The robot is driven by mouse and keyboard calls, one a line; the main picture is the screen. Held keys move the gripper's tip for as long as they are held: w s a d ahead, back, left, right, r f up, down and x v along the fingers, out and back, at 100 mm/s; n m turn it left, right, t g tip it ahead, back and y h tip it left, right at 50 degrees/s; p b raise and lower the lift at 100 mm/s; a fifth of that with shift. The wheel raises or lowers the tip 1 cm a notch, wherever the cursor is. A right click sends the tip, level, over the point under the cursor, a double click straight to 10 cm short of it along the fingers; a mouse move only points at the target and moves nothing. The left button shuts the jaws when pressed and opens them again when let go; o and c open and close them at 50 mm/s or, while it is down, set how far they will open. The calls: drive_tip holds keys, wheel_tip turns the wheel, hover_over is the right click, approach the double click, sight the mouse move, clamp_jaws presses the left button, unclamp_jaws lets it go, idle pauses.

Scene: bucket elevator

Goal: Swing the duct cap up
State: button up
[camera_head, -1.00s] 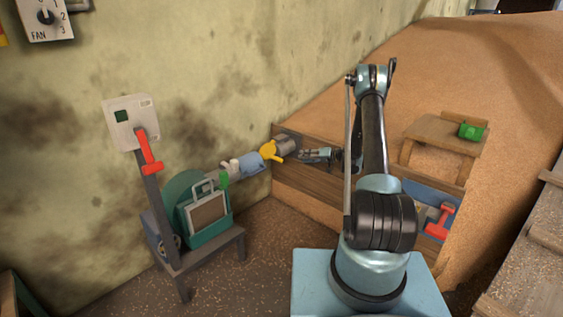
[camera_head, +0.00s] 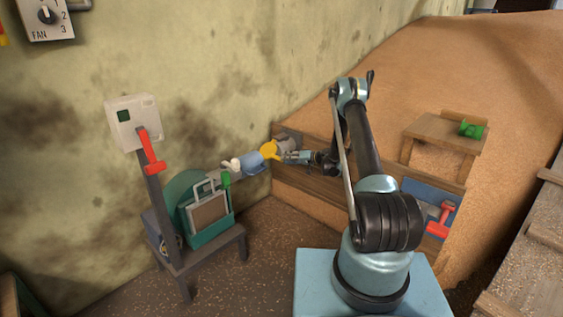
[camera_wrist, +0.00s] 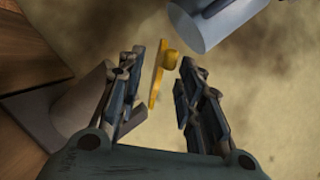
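The yellow duct cap (camera_head: 269,150) is between a blue-grey duct piece (camera_head: 253,164) and a grey pipe stub (camera_head: 286,142) at the wooden wall. In the wrist view the yellow cap (camera_wrist: 157,72) appears as a narrow plate, seen nearly edge-on, with a round knob. My gripper (camera_head: 291,156) is just right of the cap in the head view. In the wrist view my gripper (camera_wrist: 156,88) is open, with the cap showing in the gap between its fingers. I cannot tell whether a finger touches it.
The blue-grey duct end (camera_wrist: 213,27) is at the upper right of the wrist view, and the grey stub (camera_wrist: 72,108) at lower left. A wooden plank wall (camera_head: 305,187) stands below my gripper. A stand with a red lever (camera_head: 150,152) is at left.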

sight(279, 158)
drive_tip(key=x, duration=0.3)
drive_tip(key=shift+s+a+f, duration=0.1)
drive_tip(key=shift+s+a, duration=0.05)
drive_tip(key=shift+a, duration=0.35)
drive_tip(key=shift+s+a+f, duration=0.1)
drive_tip(key=shift+a+f, duration=0.05)
drive_tip(key=shift+a, duration=0.6)
drive_tip(key=shift+d, duration=0.1)
clamp_jaws()
drive_tip(key=shift+d, duration=0.3)
drive_tip(key=shift+a, duration=0.15)
